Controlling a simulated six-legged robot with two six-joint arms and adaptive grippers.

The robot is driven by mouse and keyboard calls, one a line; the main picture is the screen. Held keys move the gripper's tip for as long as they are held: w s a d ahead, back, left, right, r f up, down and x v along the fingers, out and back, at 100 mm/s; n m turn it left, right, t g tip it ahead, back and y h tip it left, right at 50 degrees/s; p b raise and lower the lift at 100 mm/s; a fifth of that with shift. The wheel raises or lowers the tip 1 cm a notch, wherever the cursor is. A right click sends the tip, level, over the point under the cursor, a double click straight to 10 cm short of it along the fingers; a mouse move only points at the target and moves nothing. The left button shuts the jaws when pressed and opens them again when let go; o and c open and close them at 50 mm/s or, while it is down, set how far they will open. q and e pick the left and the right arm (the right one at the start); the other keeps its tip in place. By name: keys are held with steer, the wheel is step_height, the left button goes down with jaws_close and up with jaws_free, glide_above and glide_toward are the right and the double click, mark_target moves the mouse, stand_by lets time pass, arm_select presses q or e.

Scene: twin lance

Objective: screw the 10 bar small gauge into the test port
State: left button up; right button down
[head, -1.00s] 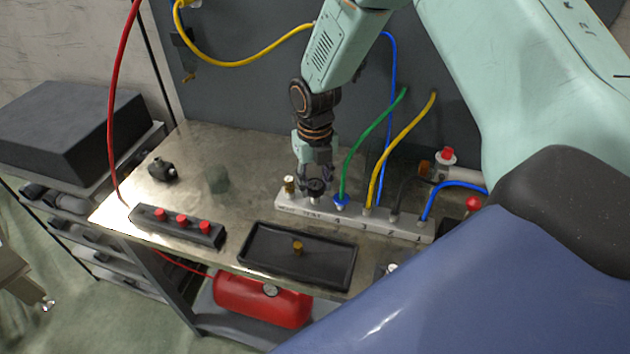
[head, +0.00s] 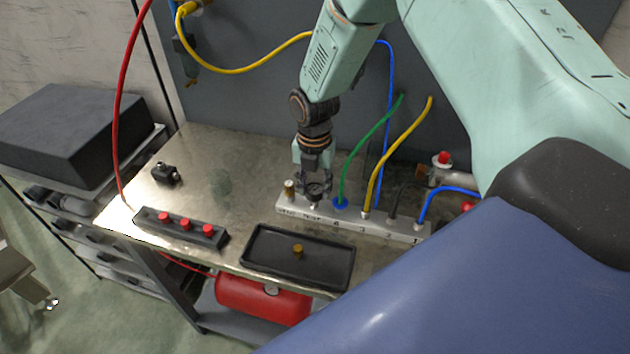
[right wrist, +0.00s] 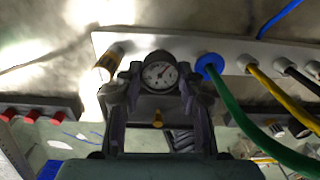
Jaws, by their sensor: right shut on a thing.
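My right gripper (head: 315,186) is shut on the small gauge (right wrist: 160,75), a round dial with a white face and dark rim. It holds the gauge at the left part of the pale manifold block (head: 403,232), over the port beside the brass fitting (head: 289,187). In the head view a bright stem shows below the fingers; whether its thread is engaged I cannot tell. The brass fitting also shows in the right wrist view (right wrist: 107,63). The dial's range is too small to read. My left gripper is not in view.
Green (head: 366,145), yellow (head: 400,150) and blue (head: 450,189) hoses rise from the block close to the right of the gripper. A black tray (head: 270,268) with a brass piece (head: 298,249) lies in front. A rack with red caps (head: 185,223) stands at left.

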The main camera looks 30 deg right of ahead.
steer(key=m+p, duration=0.2)
steer(key=m, duration=0.5)
steer(key=m+p, duration=0.2)
steer(key=m, duration=0.4)
steer(key=shift+m+p, duration=0.3)
steer(key=shift+p, duration=0.05)
steer(key=c, duration=1.3)
jaws_free()
steer(key=shift+m, duration=0.3)
steer(key=shift+o, duration=0.9)
steer(key=shift+a+f, duration=0.1)
steer(key=shift+o, duration=0.3)
steer(key=shift+w, duration=0.1)
steer(key=o, duration=0.5)
